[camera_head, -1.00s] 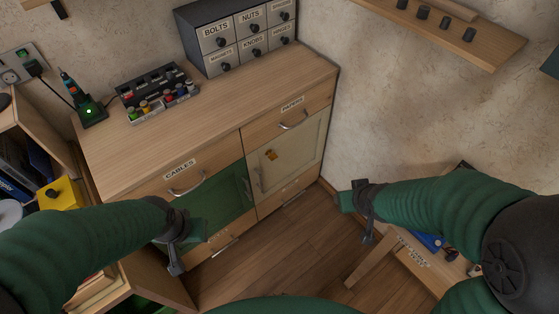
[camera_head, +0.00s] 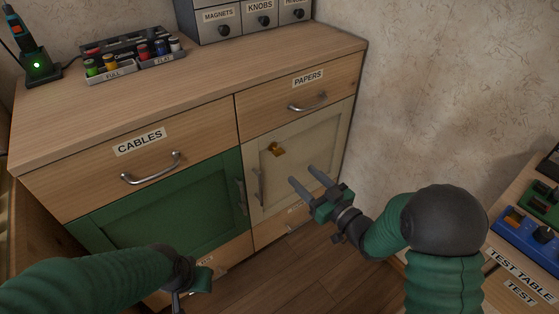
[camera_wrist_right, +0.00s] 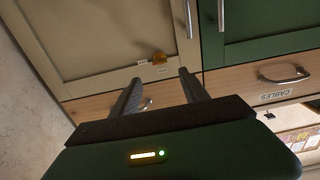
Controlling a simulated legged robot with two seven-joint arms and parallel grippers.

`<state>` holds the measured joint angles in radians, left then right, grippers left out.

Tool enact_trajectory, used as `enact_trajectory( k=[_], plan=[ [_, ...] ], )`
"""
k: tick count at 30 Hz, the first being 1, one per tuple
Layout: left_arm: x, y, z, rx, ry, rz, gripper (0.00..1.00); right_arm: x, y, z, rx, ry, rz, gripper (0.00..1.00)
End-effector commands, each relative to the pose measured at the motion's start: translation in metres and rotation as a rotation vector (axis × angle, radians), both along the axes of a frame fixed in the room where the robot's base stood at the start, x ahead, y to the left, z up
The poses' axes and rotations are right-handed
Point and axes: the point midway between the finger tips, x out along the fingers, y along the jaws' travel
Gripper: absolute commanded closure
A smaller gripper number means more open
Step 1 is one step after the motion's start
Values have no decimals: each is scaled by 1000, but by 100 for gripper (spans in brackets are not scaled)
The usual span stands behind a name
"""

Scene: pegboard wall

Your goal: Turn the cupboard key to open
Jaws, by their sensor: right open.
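The cupboard key (camera_head: 276,149) is a small brass-orange piece on the upper part of the cream cupboard door (camera_head: 300,150), under the PAPERS drawer. It also shows in the right wrist view (camera_wrist_right: 158,57), just beyond the fingertips, with a small label beside it. My right gripper (camera_head: 306,176) is open and empty in front of the cream door, below and right of the key, apart from it. In the right wrist view its two fingers (camera_wrist_right: 160,80) point toward the key. My left gripper (camera_head: 187,285) is low in front of the green door; its fingers are mostly hidden.
The green door (camera_head: 160,205) and CABLES drawer (camera_head: 140,160) are left of the cream door. A vertical handle (camera_head: 260,187) is on the cream door's left side. A test table (camera_head: 515,275) stands at the right. A battery tray (camera_head: 133,65) sits on the cabinet top.

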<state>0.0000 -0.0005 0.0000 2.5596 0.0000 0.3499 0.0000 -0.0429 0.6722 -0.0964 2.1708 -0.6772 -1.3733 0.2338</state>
Motion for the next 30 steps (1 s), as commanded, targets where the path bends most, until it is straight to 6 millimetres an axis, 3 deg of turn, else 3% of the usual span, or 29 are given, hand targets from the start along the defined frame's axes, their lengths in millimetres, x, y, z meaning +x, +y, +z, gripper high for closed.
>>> enact_trajectory(
  k=[1,9,15,25,30],
  plan=[
    [0,0,-11,0,0,0,64,10,9,-5,0,-5,4,47],
    [0,0,-41,0,1,0,64,67,50,-6,-1,-3,1,47],
    [0,0,-52,0,1,0,64,94,68,-3,-1,-1,-1,47],
    [0,0,-52,0,1,0,64,100,72,0,-1,1,-2,47],
    [0,0,-52,0,1,0,64,99,72,0,-1,0,-2,68]
  ],
)
